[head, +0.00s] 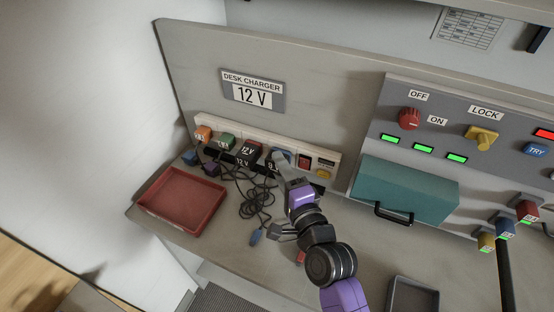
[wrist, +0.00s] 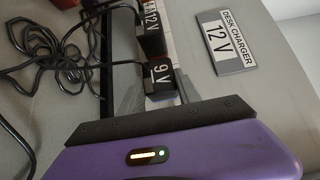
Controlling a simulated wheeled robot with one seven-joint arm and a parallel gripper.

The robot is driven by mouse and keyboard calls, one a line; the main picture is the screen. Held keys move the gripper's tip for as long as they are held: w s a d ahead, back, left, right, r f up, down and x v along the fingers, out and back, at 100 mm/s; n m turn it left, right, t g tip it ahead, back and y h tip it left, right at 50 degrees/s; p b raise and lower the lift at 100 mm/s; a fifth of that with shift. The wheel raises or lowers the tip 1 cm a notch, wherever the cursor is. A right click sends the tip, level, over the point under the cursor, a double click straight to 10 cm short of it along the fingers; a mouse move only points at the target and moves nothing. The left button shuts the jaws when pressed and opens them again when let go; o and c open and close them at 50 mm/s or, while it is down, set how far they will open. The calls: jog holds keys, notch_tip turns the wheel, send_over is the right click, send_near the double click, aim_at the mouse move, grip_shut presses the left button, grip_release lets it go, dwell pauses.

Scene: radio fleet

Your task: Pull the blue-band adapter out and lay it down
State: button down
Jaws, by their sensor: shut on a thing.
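A pale power strip (head: 240,132) runs along the back of the desk, with several banded adapters plugged in. The blue-band adapter (head: 281,154) is at the right end of the row, mostly covered by my gripper (head: 282,166), which is shut on it. It appears still seated in the strip; its base is hidden.
A red tray (head: 166,219) lies empty at the left. Tangled black cables (head: 257,202) lie before the strip. A teal box (head: 408,186) stands to the right, and a grey tray (head: 434,298) in front.

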jog(key=shift+s+a+p, duration=0.25)
jog(key=shift+s+p, duration=0.35)
jog(key=shift+s, duration=0.05)
jog(key=shift+s+a+p, duration=0.25)
jog(key=shift+s+p, duration=0.3)
jog(key=shift+s, duration=0.05)
dwell(1.2)
jog(key=s+p, duration=0.1)
jog(key=s+a+p, duration=0.1)
jog(key=s, duration=0.1)
jog(key=shift+s+p, duration=0.1)
jog(key=shift+p, duration=0.25)
dwell(0.8)
